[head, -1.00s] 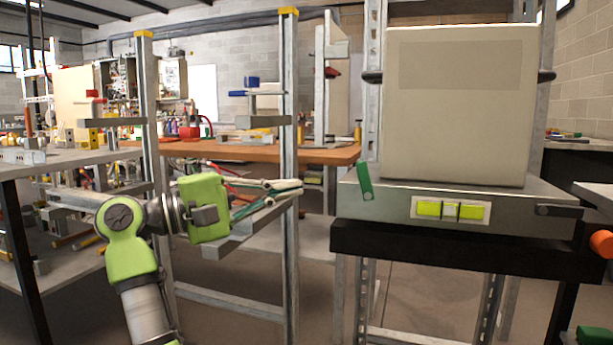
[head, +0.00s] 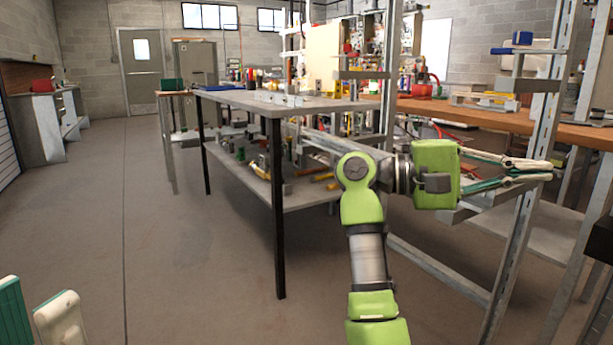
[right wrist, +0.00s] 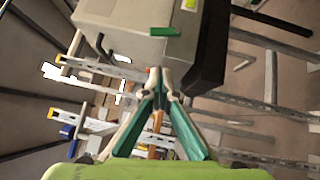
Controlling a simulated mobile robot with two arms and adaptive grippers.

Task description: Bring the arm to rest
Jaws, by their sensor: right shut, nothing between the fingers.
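My right arm, green and grey, stands in the middle of the head view. Its gripper (head: 548,171) points to the right, with the pale and teal fingers closed together and nothing between them. In the right wrist view the fingertips of the right gripper (right wrist: 158,76) meet in front of a large grey box (right wrist: 125,14). Part of my left gripper (head: 40,312), a teal pad and a white finger, shows at the bottom left of the head view. The rest of it is cut off by the frame, so its opening cannot be told.
A grey table (head: 255,101) with a lower shelf stands left of my right arm. A metal upright (head: 515,260) and an orange-brown bench (head: 450,110) are close to the right gripper. The floor (head: 150,220) at left is clear towards a grey door (head: 140,65).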

